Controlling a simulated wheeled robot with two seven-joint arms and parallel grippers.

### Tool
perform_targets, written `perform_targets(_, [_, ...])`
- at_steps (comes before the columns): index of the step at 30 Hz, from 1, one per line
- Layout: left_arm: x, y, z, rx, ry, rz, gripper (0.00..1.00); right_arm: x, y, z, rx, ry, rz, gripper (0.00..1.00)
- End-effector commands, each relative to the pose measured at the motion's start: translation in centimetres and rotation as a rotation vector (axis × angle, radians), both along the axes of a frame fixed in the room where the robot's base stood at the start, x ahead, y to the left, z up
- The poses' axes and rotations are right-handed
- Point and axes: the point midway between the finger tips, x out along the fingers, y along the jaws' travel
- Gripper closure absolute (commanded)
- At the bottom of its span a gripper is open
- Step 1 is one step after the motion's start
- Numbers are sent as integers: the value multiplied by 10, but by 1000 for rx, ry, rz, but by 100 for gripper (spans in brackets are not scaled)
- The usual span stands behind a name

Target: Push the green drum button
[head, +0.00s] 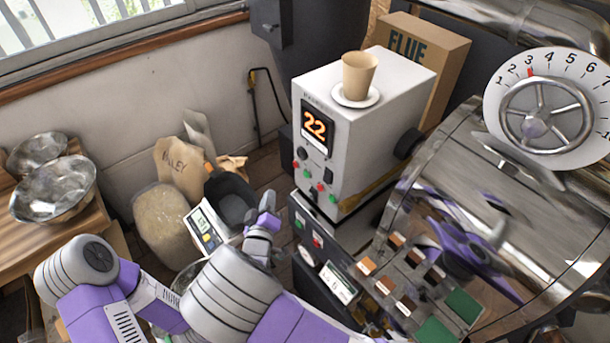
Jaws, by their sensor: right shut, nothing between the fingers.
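Small buttons show on two panels. On the front of the white box (340,140) with the "22" display are small red and green buttons, including a green one (332,199) at the lower right. On the dark machine panel (306,255) below, a green button (299,220) sits above and left of a red button (317,241). I cannot read labels that tell which is the drum button. My right gripper (266,208) is shut and empty, a little left of the dark panel's green button in the picture, apparently apart from it. My left gripper is not in view.
A paper cup on a saucer (344,101) stands on the white box. The shiny drum (455,160) and bean sample tray (365,265) are at right. Sacks (160,220), a scoop (232,200) and a scale (207,232) are at left. Metal bowls (55,190) sit on a wooden bench.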

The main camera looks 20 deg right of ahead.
Motion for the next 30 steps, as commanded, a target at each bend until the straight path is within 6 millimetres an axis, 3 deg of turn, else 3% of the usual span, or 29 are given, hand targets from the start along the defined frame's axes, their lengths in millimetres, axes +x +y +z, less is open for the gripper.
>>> perform_targets(5, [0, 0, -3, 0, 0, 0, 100, 3, -7, -1, 0, 1, -2, 100])
perform_targets(21, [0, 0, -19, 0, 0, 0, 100, 29, -71, -1, 2, 2, -2, 100])
perform_targets(30, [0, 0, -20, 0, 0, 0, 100, 33, -82, -1, 1, 3, 1, 100])
